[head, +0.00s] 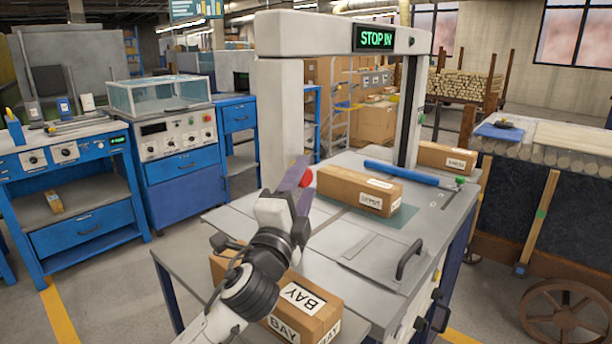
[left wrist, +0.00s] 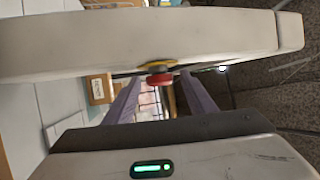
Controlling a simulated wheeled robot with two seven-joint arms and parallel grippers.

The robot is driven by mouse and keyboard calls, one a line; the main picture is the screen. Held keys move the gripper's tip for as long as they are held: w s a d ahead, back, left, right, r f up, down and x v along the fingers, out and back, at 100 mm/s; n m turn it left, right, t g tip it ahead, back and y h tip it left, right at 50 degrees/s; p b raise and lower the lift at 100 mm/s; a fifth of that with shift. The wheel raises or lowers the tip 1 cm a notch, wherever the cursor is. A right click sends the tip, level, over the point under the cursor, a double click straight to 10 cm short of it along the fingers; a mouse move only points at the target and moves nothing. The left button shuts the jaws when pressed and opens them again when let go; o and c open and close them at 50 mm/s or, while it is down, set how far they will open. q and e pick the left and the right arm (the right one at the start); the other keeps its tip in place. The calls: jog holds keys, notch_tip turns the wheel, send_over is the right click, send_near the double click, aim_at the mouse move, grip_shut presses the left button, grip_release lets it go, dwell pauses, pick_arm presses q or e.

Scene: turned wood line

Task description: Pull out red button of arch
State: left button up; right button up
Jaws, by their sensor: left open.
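The white arch (head: 280,110) stands over the table with a green "STOP IN" display on its top beam. The red button (head: 306,178) shows beside my left gripper (head: 298,176), low at the arch's left post and partly hidden by the gripper. In the left wrist view the red button (left wrist: 160,80) sits on a yellow ring on the arch's post (left wrist: 150,40). The two purple-grey fingers of my left gripper (left wrist: 160,88) are apart, one on each side of the button. I cannot tell whether they touch it. My right gripper is not in view.
A carton (head: 358,190) lies on the table under the arch, near a blue bar (head: 415,173). A "BAY" carton (head: 300,305) sits at the near left, below my left arm. Another carton (head: 447,158) is at the back right. Blue workbenches (head: 85,225) stand on the left.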

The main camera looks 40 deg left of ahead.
pick_arm(q)
jog(key=shift+x, duration=0.75)
jog(key=shift+w, duration=0.15)
jog(key=shift+c, duration=0.6)
grip_shut()
jog(key=shift+d+f+p, duration=0.1)
jog(key=shift+d+p, duration=0.2)
jog(key=shift+d, duration=0.65)
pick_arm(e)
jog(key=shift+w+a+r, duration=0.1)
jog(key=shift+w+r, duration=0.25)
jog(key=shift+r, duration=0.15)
pick_arm(q)
jog(key=shift+o, duration=0.6)
grip_release()
